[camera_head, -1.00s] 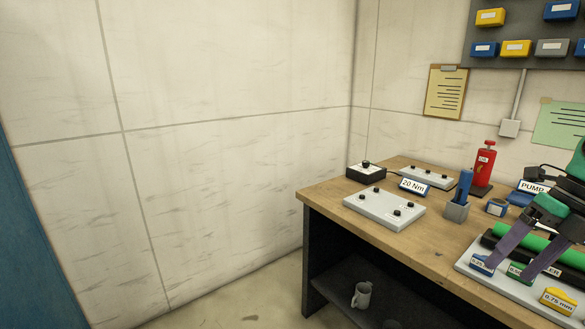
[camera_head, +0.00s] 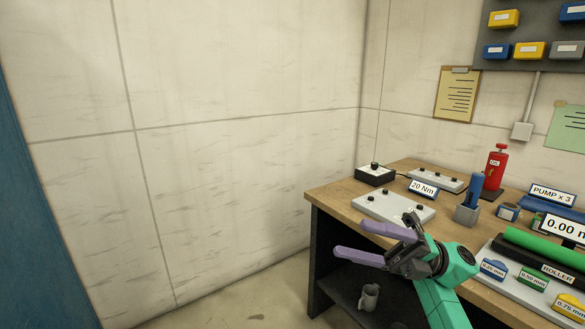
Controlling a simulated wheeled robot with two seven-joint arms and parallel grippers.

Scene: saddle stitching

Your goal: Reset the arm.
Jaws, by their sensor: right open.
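My right gripper (camera_head: 350,243) is in front of the workbench's front edge, with its two purple fingers pointing left and spread apart. Nothing is between them. Its green arm (camera_head: 440,302) comes in from the bottom right and hides part of the bench front. The upper finger overlaps the near edge of the grey knob plate (camera_head: 385,208) in the picture; I cannot tell if they touch. My left gripper is not in view.
The wooden bench (camera_head: 340,194) holds a "20 Nm" sign (camera_head: 423,188), a red bottle (camera_head: 494,172), a blue tool in a grey holder (camera_head: 467,214), a green roller (camera_head: 541,251) and blue, green and yellow blocks. A mug (camera_head: 369,297) stands on the lower shelf. The floor at left is clear.

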